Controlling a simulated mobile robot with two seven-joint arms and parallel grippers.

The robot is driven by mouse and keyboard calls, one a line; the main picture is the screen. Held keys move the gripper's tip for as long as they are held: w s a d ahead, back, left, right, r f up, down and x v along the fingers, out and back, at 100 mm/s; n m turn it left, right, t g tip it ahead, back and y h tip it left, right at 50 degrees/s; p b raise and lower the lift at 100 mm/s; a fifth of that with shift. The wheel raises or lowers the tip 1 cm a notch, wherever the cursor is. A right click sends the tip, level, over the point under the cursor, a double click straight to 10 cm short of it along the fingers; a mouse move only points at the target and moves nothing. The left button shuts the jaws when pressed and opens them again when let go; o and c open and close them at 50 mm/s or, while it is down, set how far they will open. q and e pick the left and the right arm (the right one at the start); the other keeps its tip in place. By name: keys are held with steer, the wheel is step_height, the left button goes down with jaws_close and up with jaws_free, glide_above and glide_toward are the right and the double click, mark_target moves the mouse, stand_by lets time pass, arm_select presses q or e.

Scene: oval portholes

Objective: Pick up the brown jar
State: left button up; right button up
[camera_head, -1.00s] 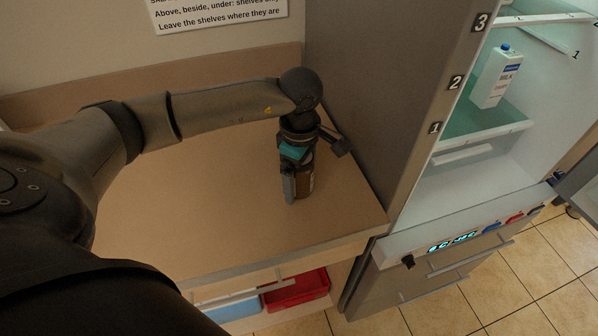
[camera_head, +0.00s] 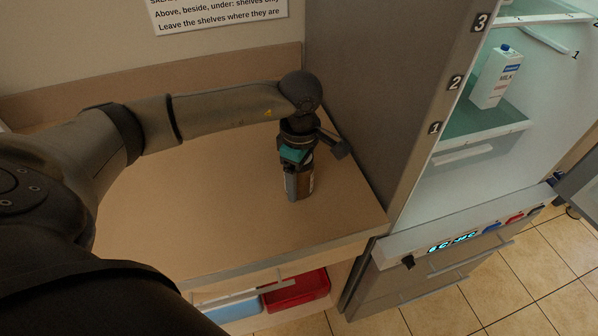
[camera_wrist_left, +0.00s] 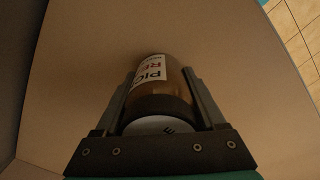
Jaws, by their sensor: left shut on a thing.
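The brown jar (camera_head: 306,183) is on the tan counter (camera_head: 190,215), near the side of the fridge. In the left wrist view the brown jar (camera_wrist_left: 158,97) shows a white label with dark and red letters and a pale lid. My left gripper (camera_head: 298,185) points down over it, and its two fingers are shut on the jar's sides. The left gripper (camera_wrist_left: 160,95) hides part of the jar in the head view. I cannot tell whether the jar's base touches the counter. My right gripper is not in view.
The fridge (camera_head: 365,90) stands open at the right, with a milk carton (camera_head: 494,78) on a shelf. Below the counter's front edge are a red bin (camera_head: 297,290) and a blue bin (camera_head: 230,308). The counter left of the jar is clear.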

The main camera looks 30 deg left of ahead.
arm_select(q)
jaws_close()
steer(key=shift+r, duration=0.15)
